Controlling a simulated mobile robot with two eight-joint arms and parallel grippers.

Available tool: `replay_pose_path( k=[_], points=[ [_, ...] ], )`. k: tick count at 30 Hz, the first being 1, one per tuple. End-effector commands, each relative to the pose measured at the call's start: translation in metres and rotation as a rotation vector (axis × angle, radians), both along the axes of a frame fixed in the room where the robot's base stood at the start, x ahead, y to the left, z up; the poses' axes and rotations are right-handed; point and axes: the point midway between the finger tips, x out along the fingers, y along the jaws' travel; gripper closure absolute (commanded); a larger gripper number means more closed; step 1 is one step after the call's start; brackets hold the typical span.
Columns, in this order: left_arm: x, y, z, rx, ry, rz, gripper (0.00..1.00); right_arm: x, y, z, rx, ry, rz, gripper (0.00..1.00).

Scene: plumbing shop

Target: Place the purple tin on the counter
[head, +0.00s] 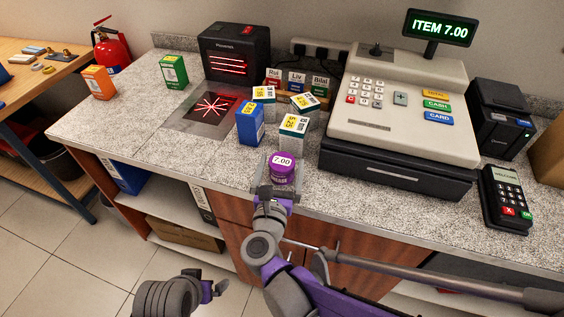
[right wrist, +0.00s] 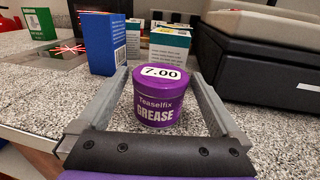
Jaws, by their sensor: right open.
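The purple tin (head: 281,173) has a 7.00 label on its lid and stands upright near the front edge of the speckled counter (head: 228,165). In the right wrist view the tin (right wrist: 155,105) reads "Teaselfix GREASE", and its base appears to rest on the counter. My right gripper (head: 274,176) is open around the tin, with one finger on each side. In the right wrist view, gaps show between the tin and both fingers.
A blue box (head: 250,125) and several yellow-labelled boxes (head: 293,130) stand just behind the tin. The cash register (head: 400,105) is to the right, with a card terminal (head: 505,197) beyond. The scanner plate (head: 211,107) is behind left. The counter's left front is clear.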

Motion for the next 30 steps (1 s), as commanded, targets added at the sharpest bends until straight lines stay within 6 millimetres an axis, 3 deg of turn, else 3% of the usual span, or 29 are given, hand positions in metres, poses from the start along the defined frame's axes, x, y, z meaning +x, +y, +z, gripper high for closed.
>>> replay_pose_path(
  k=[9, 15, 30],
  points=[
    [0.0, 0.0, 0.0, 0.0, 0.0, 0.0, 0.0, -0.069, 0.012, 0.0, 0.002, 0.001, 0.006, 0.0],
    [0.0, 0.0, 0.0, 0.0, 0.0, 0.0, 0.0, -0.098, 0.016, 0.0, 0.001, 0.0, 0.004, 0.0],
    [0.0, 0.0, 0.0, 0.0, 0.0, 0.0, 0.0, -0.106, 0.017, 0.0, 0.001, 0.0, 0.0, 0.0]
  ],
)
